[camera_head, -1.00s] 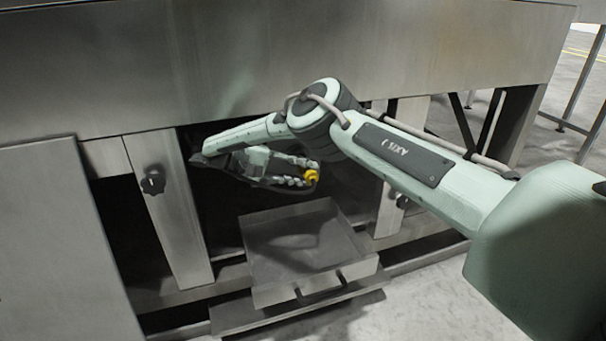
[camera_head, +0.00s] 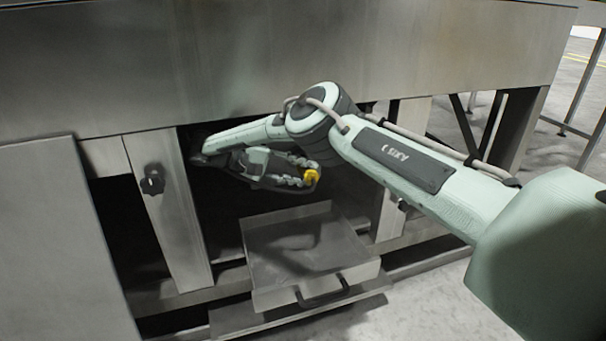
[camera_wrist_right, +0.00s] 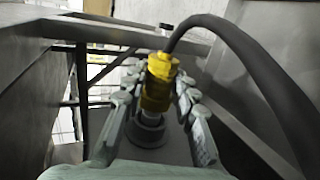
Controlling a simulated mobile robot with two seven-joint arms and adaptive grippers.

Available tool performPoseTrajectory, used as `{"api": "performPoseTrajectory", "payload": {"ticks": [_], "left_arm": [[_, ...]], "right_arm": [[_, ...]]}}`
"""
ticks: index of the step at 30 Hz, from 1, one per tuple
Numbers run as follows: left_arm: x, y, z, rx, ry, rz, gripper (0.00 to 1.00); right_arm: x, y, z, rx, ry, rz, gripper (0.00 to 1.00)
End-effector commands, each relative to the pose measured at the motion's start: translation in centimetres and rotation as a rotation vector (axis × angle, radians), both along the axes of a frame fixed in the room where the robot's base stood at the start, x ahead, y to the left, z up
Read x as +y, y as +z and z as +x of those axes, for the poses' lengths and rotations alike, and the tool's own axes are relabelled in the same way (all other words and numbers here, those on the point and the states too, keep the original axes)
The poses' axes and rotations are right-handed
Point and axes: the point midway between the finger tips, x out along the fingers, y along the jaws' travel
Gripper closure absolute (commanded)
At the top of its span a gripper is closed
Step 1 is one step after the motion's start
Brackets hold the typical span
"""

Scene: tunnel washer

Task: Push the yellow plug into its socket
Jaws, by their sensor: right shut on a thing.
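My right gripper is shut on the plug. A grey round fitting (camera_wrist_right: 148,128) lies below the plug in the wrist view; I cannot tell whether it is the socket. My left gripper is not in view.
A metal tray (camera_head: 267,235) with a black handle sits under the gripper. A steel post with a black knob (camera_head: 153,180) stands to the left. The broad steel housing (camera_head: 240,70) hangs above the arm, leaving a dark recess below it.

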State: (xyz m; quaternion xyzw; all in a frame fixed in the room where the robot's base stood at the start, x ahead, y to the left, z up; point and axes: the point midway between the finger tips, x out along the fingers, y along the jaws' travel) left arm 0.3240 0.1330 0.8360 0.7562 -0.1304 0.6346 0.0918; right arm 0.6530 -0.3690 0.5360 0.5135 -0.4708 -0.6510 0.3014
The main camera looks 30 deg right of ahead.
Motion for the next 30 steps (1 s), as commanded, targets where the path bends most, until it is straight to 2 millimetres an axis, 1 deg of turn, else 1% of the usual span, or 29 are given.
{"api": "performPoseTrajectory", "payload": {"ticks": [18, 30], "left_arm": [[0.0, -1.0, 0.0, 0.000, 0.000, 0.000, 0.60], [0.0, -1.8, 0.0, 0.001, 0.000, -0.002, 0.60]], "right_arm": [[-0.1, 0.0, 0.4, -0.001, 0.000, -0.001, 1.00], [-0.3, -0.5, 1.0, 0.000, -0.001, -0.001, 1.00]]}}
